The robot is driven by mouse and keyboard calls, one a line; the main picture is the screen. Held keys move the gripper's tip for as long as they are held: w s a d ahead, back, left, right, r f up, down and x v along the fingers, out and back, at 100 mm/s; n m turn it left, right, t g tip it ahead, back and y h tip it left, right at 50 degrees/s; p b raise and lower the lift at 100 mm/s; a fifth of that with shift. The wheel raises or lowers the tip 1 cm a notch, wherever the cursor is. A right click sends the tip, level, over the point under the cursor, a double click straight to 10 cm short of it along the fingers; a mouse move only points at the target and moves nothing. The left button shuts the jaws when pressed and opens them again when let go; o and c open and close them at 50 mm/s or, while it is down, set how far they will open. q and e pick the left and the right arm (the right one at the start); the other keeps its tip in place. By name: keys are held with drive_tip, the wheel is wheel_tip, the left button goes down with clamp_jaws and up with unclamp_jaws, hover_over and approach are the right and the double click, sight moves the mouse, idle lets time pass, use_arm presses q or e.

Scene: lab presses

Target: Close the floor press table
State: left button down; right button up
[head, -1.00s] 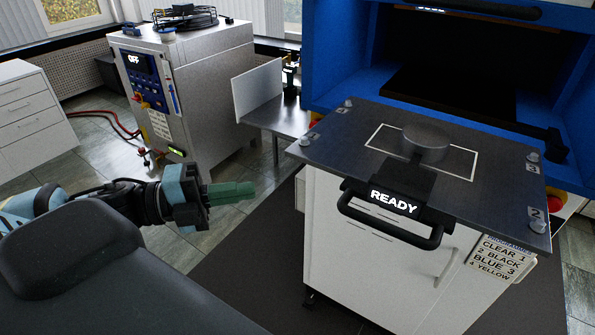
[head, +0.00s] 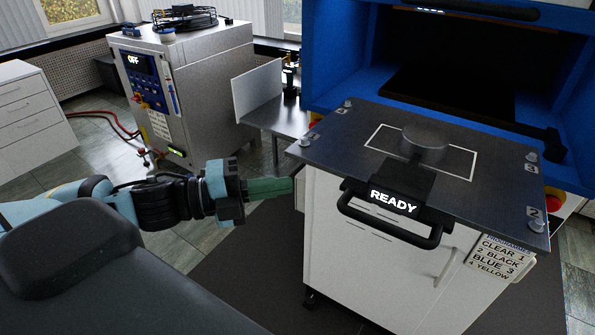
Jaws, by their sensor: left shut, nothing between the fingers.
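The floor press table (head: 330,146) is a dark metal plate pulled out in front of the blue floor press (head: 335,75). A round grey disc (head: 425,142) sits inside a white outlined rectangle on it. A black handle (head: 385,230) with a lit READY sign (head: 394,201) is at its front edge. My left gripper (head: 288,186) has green fingers that are shut and empty. It is left of the handle, near the left side of the white cabinet below the table; I cannot tell whether it touches. My right gripper is not in view.
A grey machine (head: 215,95) with an OFF display stands at the back left. A small side table (head: 275,118) with an upright panel is between it and the press. White drawers (head: 30,115) are at far left. Tiled floor (head: 200,245) is clear at the lower middle.

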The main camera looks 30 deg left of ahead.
sight(321, 169)
use_arm(q)
drive_tip(key=w+b, duration=0.1)
drive_tip(key=w, duration=0.1)
drive_tip(key=w+d+b, duration=0.1)
drive_tip(key=w, duration=0.2)
drive_tip(key=shift+d, duration=0.2)
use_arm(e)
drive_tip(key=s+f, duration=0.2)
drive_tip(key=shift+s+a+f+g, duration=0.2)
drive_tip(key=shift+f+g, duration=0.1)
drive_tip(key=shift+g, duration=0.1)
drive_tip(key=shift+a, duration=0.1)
use_arm(q)
drive_tip(key=shift+w, duration=0.1)
